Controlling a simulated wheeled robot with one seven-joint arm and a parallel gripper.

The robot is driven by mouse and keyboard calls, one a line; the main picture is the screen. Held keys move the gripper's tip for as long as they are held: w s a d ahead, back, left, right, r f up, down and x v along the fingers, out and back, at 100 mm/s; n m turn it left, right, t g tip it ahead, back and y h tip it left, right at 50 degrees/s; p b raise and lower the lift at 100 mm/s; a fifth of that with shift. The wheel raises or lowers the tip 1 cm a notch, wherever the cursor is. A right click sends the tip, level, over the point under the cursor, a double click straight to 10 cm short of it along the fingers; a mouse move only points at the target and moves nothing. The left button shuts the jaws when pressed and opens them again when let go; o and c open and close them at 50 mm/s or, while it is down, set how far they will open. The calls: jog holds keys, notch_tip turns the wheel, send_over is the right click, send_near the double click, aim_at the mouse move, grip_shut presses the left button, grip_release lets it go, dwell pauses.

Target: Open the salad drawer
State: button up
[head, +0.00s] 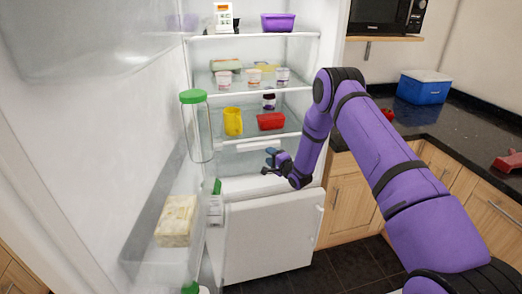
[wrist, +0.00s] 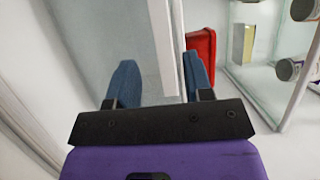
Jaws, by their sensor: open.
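The salad drawer (head: 235,163) sits under the lowest glass shelf of the open fridge, its front level with the shelf edge, looking shut. A pale handle strip (head: 246,147) runs along its top. My gripper (head: 269,161) is open and empty in front of the drawer, just below and right of the handle strip. In the wrist view my gripper (wrist: 160,82) has its two blue fingers apart, with a white strip (wrist: 161,45) showing between them. The greyish drawer front (wrist: 105,35) shows to its left. Whether the fingers touch the strip is unclear.
A yellow container (head: 233,121) and a red container (head: 270,121) stand on the shelf above. The open fridge door at left holds a green-lidded jar (head: 195,125) and a pale block (head: 176,221). A white lower compartment front (head: 270,238) stands below the drawer.

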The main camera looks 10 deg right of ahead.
aim_at(259, 148)
jog(key=x, duration=0.6)
jog(key=shift+w+a, duration=0.1)
jog(key=shift+w, duration=0.2)
jog(key=shift+c, duration=0.5)
grip_shut()
